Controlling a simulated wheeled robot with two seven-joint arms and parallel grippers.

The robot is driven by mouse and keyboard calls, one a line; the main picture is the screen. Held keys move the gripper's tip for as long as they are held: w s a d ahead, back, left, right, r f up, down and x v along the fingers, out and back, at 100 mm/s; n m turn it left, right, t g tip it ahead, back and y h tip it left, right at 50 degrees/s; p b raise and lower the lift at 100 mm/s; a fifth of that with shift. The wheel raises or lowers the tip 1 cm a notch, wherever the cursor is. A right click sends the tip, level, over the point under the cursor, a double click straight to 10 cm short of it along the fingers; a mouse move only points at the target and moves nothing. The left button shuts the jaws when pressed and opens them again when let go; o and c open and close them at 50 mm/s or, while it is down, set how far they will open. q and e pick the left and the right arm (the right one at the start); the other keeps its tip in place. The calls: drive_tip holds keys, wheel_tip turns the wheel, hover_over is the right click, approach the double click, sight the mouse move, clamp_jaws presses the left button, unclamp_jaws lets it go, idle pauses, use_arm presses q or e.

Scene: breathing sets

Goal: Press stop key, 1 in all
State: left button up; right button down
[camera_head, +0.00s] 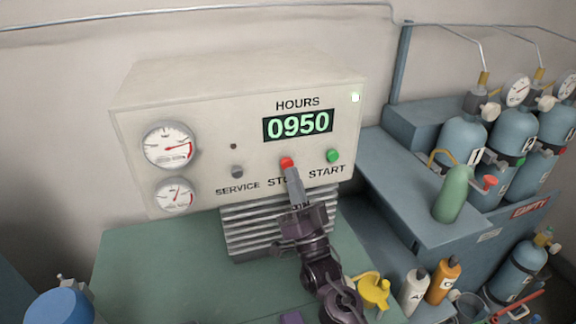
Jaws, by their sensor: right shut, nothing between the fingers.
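The red stop key (287,162) is on the front of a beige control box (190,105), above the partly covered word "STOP". My right gripper (291,170) is shut and empty. Its fingertips are right at the red key, just below it in the picture; I cannot tell whether they touch it. The green start key (333,156) is to the right and the grey service key (237,172) to the left. The lit display (298,124) reads 0950 under "HOURS". My left gripper is not in view.
Two gauges (171,145) are on the box's left side. Several blue cylinders (464,137) stand in a rack at right, with a green bottle (453,194) on its ledge. Small bottles (414,288) and a yellow item (372,291) are at lower right. The green bench (170,270) is largely clear at left.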

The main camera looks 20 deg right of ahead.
drive_tip(key=shift+w, duration=0.35)
drive_tip(key=shift+w+r+b, duration=0.1)
drive_tip(key=shift+w+b, duration=0.3)
drive_tip(key=shift+w, duration=0.15)
idle(0.8)
drive_tip(key=shift+s, duration=0.1)
drive_tip(key=shift+s+p, duration=0.3)
drive_tip(key=shift+s, duration=0.55)
drive_tip(key=s+p, duration=0.1)
drive_tip(key=s, duration=0.4)
drive_tip(key=shift+p, duration=0.3)
drive_tip(key=shift+f, duration=0.25)
